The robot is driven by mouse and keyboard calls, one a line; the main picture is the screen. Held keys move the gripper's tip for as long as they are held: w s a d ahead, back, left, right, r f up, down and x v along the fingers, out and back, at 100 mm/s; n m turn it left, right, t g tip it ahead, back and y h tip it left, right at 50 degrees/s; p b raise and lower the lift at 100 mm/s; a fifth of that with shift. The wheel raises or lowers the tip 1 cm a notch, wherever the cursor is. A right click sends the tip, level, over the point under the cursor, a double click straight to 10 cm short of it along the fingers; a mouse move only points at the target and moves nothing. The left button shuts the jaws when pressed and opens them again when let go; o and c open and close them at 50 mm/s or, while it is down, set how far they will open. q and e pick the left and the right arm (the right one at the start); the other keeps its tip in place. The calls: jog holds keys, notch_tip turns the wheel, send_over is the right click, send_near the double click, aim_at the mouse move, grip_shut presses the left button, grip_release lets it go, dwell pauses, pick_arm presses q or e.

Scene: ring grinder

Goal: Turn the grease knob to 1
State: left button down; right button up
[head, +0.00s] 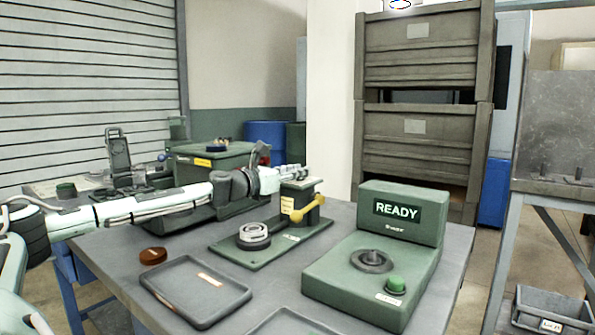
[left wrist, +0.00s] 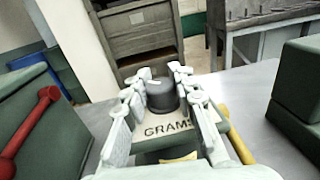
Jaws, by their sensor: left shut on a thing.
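The grease knob (left wrist: 161,95) is a dark round knob with a pale mark on its top, set on a pale plate lettered GRAMS (left wrist: 170,131). In the left wrist view my left gripper (left wrist: 164,82) has one finger on each side of it and is shut on it. In the head view the gripper (head: 295,173) reaches over the top of the green dispenser post (head: 300,203) and hides the knob. I cannot read which number the mark points to. My right gripper is not in view.
A yellow lever (head: 307,210) juts from the post. A ring stack (head: 254,235) sits on the same green base. A green unit (head: 385,265) reading READY stands to the right, with a green button (head: 396,284). A dark tray (head: 178,291) and a brown disc (head: 152,256) lie in front.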

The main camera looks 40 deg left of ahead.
pick_arm(q)
jog(key=shift+y, duration=0.3)
jog(key=shift+n+y, duration=1.1)
jog(key=shift+y, duration=0.3)
jog(key=c, duration=1.2)
grip_release()
jog(key=shift+s+f, duration=0.1)
jog(key=shift+s, duration=0.65)
jog(key=s, duration=0.3)
jog(key=s+d, duration=0.1)
jog(key=s, duration=0.3)
jog(key=s+d, duration=0.1)
jog(key=s, duration=0.2)
jog(key=shift+s+d, duration=0.15)
